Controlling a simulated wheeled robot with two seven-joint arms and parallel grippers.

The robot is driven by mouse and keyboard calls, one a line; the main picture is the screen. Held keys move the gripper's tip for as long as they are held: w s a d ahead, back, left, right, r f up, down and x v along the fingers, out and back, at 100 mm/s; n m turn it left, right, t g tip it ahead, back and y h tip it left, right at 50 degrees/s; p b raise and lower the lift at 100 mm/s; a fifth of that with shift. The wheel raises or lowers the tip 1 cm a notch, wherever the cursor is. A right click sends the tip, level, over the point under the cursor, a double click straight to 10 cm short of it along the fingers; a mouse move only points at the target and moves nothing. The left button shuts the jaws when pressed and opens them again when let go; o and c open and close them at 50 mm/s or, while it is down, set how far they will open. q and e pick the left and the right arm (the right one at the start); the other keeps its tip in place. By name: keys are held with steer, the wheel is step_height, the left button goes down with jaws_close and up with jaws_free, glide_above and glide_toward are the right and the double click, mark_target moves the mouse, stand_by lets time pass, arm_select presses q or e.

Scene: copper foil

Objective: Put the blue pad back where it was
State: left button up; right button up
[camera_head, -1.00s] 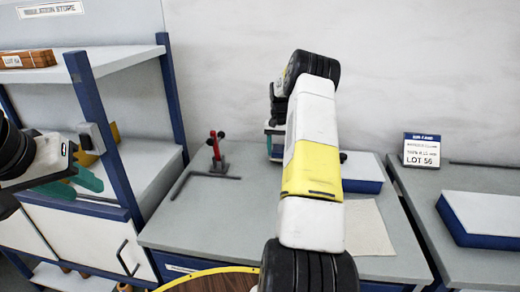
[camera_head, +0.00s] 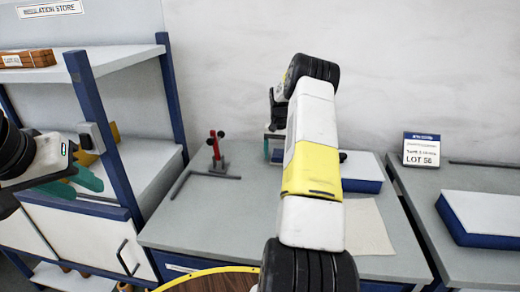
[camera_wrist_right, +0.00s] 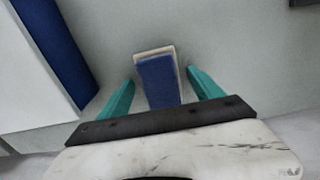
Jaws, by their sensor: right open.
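In the right wrist view the blue pad (camera_wrist_right: 161,84) lies between the two teal fingers of my right gripper (camera_wrist_right: 160,80), with a gap on each side. The right gripper is open. A cream-white edge (camera_wrist_right: 153,51) shows around the pad's far end; I cannot tell whether it is part of the pad or a piece under it. In the head view my right arm hides the pad and most of that gripper. My left gripper (camera_head: 74,184) is at the left, by the shelf unit, with teal fingers and nothing visible in it; its opening is unclear.
A white-topped blue block (camera_head: 362,168) and a beige sheet (camera_head: 366,226) are on the grey bench (camera_head: 220,222). A red-topped stand (camera_head: 217,150) and an angled dark bar (camera_head: 183,183) are at its left. The shelf's blue post (camera_head: 105,135) stands near my left gripper.

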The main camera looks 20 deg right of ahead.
mark_target(278, 153)
step_height(278, 153, up, 12)
steer(key=f, duration=0.1)
steer(key=s+a+r+n+t, duration=0.2)
steer(key=s+a+r, duration=0.4)
steer(key=a+r, duration=0.25)
steer(key=s+a+r+n+t, duration=0.1)
steer(key=s+a+r+n, duration=0.1)
steer(key=s+a+r, duration=0.65)
steer(key=s+a+n+t+y, duration=0.1)
steer(key=s+a, duration=0.4)
steer(key=s, duration=0.5)
steer(key=s+a+n+t+y, duration=0.1)
steer(key=s+a, duration=0.4)
steer(key=s, duration=0.6)
steer(key=shift+a+f+n+t, duration=0.15)
steer(key=shift+a+n+t, duration=0.2)
steer(key=shift+n+t, duration=0.2)
steer(key=shift+c, duration=0.5)
